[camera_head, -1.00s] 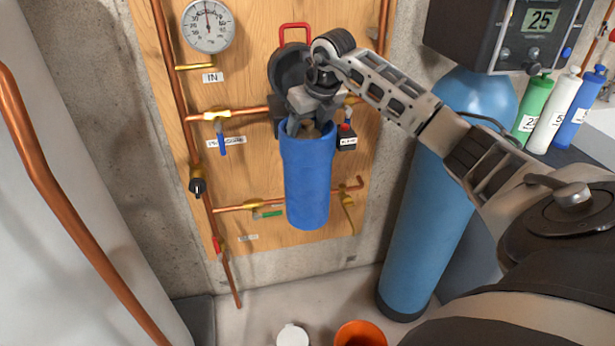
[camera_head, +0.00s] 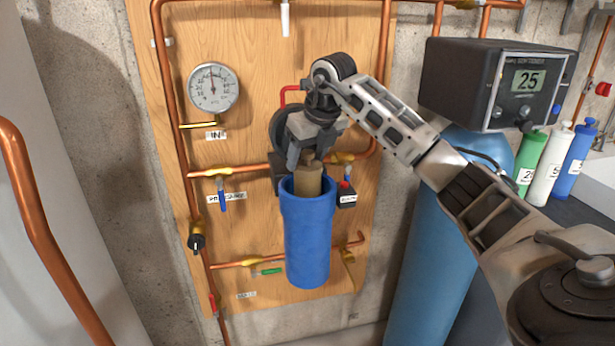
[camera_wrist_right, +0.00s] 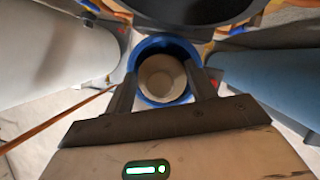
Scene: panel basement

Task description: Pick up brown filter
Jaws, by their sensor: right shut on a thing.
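The brown filter (camera_head: 308,186) stands upright, partly out of the open blue housing (camera_head: 307,240) on the wooden panel. Its lower part is hidden inside the housing. My right gripper (camera_head: 306,160) is shut on the filter's top end from above. In the right wrist view the round filter end (camera_wrist_right: 162,78) lies between my two fingers, with the blue housing rim (camera_wrist_right: 146,48) around it. My left gripper is not in view.
Copper pipes with valves (camera_head: 222,171) and a gauge (camera_head: 213,88) surround the housing. A dark round lid with a red handle stands open behind my gripper. A blue tank (camera_head: 432,250) and a control box (camera_head: 497,84) stand to the right.

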